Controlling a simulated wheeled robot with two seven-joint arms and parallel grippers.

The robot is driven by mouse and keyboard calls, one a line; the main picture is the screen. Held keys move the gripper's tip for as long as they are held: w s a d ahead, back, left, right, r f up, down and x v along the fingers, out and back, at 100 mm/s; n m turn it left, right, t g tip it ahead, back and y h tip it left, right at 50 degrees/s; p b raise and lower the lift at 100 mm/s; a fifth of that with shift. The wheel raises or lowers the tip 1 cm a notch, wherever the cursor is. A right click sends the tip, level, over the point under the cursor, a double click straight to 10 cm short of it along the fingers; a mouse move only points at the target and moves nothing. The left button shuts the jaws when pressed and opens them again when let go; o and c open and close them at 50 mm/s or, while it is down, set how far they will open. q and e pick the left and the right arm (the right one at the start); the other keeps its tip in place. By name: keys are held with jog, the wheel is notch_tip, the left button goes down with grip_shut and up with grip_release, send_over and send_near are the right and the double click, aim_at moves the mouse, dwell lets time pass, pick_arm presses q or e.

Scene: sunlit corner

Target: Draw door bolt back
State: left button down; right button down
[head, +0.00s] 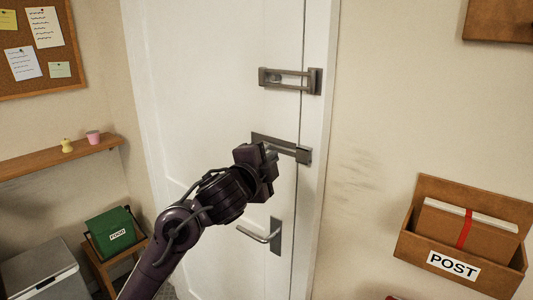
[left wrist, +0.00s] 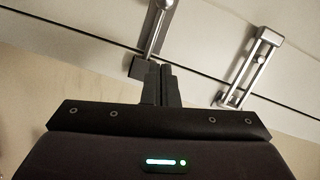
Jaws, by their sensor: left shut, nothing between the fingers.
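A white door (head: 215,90) carries two grey metal bolts near its right edge. The upper bolt (head: 290,86) is a slotted frame with a small knob at its left end; it also shows in the left wrist view (left wrist: 245,72). The lower bolt (head: 285,146) reaches across the door edge to a block on the frame. My left gripper (head: 268,156) is shut and empty, in front of the lower bolt and hiding part of it. In the left wrist view its closed fingers (left wrist: 160,72) are beside this bolt (left wrist: 158,30); I cannot tell whether they touch. My right gripper is out of view.
A door handle (head: 262,236) is below my left gripper. A wooden post box (head: 408,247) hangs on the right wall. A shelf (head: 50,160), a green box (head: 110,225) and a grey bin (head: 45,278) are at the left.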

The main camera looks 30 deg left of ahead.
aim_at(275, 146)
pick_arm(q)
jog(key=w+a+p, duration=0.1)
jog(key=w+a, duration=0.1)
jog(key=w+a+f+p, duration=0.1)
jog(key=w+a+p, duration=0.1)
jog(key=w+a, duration=0.1)
jog(key=shift+w+f, duration=0.15)
jog(key=shift+w, duration=0.1)
jog(key=shift+d, duration=0.1)
jog(key=shift+w+d, duration=0.1)
jog(key=shift+w, duration=0.05)
